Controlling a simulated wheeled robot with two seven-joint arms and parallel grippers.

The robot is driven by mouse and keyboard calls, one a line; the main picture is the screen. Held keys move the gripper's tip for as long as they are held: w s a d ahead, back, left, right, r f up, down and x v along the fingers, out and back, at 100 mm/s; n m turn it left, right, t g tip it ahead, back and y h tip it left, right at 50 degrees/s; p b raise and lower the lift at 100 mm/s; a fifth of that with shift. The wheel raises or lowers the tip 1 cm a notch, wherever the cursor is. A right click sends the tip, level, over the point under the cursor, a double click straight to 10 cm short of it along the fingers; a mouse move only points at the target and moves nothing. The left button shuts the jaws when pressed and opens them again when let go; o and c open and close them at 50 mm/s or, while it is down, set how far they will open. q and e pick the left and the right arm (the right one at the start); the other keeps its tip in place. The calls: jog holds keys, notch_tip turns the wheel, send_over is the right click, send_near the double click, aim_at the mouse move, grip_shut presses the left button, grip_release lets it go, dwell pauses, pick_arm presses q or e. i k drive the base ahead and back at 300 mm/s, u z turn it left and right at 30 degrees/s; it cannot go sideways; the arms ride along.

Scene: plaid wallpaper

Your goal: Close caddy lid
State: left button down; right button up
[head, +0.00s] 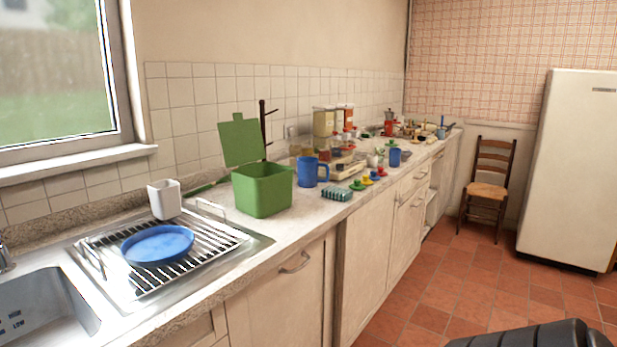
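A green caddy (264,192) stands on the counter, just right of the dish rack. Its green lid (241,141) is open, raised upright at the back left of the box with its tab at the top. Neither of my grippers shows in the head view. Only a dark part of mine appears at the bottom right edge.
A blue mug (308,172) and a patterned sponge-like item (337,194) stand right of the caddy. A blue plate (157,245) lies on the metal rack (215,246) by the sink (40,308). A white cup (164,199) stands behind it. The tiled floor (455,290) before the counter is clear.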

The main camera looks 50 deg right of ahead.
aim_at(242, 141)
jog(key=z, duration=1.55)
jog(key=i, duration=0.15)
jog(key=z, duration=0.05)
